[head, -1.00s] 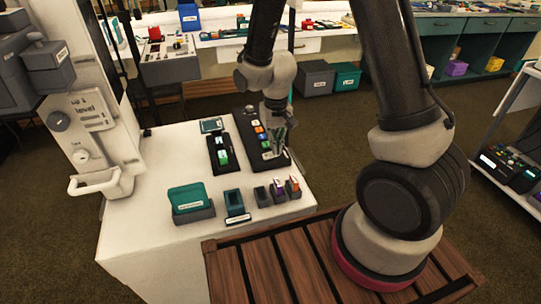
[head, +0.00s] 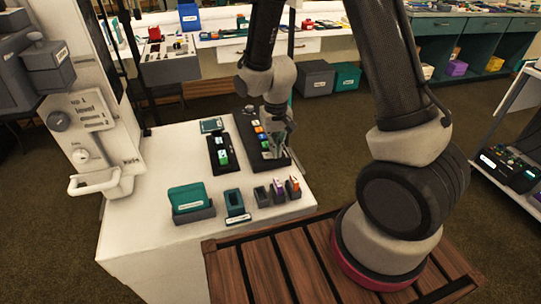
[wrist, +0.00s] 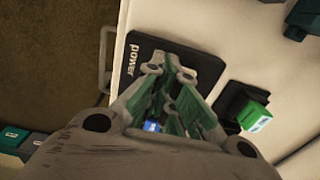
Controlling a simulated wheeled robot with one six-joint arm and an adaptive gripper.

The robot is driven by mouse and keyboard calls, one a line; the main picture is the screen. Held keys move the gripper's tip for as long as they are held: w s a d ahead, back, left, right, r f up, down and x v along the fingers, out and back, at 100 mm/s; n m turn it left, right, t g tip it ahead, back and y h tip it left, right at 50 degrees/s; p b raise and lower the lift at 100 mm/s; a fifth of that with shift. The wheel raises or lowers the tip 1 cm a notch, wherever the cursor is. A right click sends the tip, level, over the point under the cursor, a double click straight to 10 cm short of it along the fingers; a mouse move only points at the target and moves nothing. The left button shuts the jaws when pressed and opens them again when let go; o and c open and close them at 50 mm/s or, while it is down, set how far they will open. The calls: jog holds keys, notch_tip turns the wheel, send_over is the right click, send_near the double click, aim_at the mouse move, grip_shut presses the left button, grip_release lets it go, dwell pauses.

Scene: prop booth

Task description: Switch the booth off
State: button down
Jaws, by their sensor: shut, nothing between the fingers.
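A black panel (head: 243,120) with several coloured buttons lies on the white counter. In the wrist view the panel (wrist: 205,67) carries the word "power" near its edge. My gripper (head: 273,154) is low over the panel's near right part in the head view. Its fingers (wrist: 171,70) are shut and empty, and they point down at the panel. I cannot tell whether the tips touch it. A small blue patch (wrist: 151,126) shows between the finger links. The fingers and wrist hide much of the panel, including any switch under them.
A second black strip with a green block (head: 223,157) lies left of the panel. A teal box (head: 187,197), a teal-and-black holder (head: 236,205) and several small blocks stand nearer. A grey machine labelled "level" (head: 86,121) stands left.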

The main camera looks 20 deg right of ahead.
jog(key=shift+r, duration=3.5)
jog(key=shift+s+d, duration=0.1)
jog(key=shift+s, duration=0.1)
jog(key=s+d+r+t, duration=0.2)
jog(key=s+d+r, duration=0.5)
jog(key=s+r, duration=0.2)
jog(key=s+d+r+t, duration=0.2)
jog(key=s+d+r, duration=0.5)
jog(key=r, duration=0.6)
jog(key=s, duration=0.2)
jog(key=shift+s+d+r, duration=0.2)
jog(key=shift+s+d, duration=0.1)
jog(key=shift+d, duration=0.05)
jog(key=shift+d, duration=0.1)
